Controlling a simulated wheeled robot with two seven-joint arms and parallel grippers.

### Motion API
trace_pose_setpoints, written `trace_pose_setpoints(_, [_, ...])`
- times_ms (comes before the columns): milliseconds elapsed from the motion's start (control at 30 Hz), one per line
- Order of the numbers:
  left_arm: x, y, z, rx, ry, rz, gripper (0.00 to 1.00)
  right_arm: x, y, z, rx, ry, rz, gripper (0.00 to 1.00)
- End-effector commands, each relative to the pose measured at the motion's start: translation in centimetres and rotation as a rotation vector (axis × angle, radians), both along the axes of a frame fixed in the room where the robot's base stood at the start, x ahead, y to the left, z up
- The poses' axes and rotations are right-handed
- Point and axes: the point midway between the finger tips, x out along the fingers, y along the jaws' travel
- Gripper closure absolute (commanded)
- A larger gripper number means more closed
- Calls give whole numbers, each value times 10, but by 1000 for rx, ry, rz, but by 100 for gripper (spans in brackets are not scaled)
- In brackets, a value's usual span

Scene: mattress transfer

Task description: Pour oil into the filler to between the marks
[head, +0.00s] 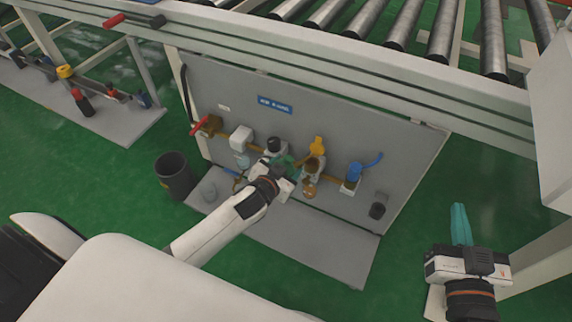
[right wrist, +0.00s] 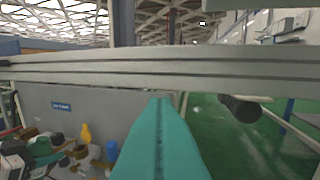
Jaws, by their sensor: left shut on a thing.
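A yellow bottle-like thing (head: 317,146) is at the middle of the grey panel, above a brown-and-grey unit (head: 312,168) with an amber bowl (head: 309,189). The yellow thing also shows in the right wrist view (right wrist: 86,133). My left gripper (head: 288,161) is at the left of the unit, its teal fingers shut on what looks like the yellow thing; the contact is small and partly hidden. The filler opening and the level marks are too small to make out. My right gripper (head: 460,224) is shut and empty, well to the right of the panel; its teal fingers (right wrist: 160,140) are together.
On the panel's pipe are a red-handled valve (head: 201,125), a black-topped unit (head: 274,146) and a blue-handled valve (head: 355,174). A dark bin (head: 174,177) stands at the left. A roller conveyor (head: 400,30) runs above. Green floor is free between panel and right gripper.

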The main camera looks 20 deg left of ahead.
Motion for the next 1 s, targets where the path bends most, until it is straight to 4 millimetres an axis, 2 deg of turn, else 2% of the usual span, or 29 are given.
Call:
trace_pose_setpoints(467, [0, 0, 2, 21, 31, 0, 75, -11, -10, -43, -72, 286, -19, 100])
trace_pose_setpoints(1000, [0, 0, 1, 44, 68, -1, 75, -41, -25, -86, -146, 598, -40, 100])
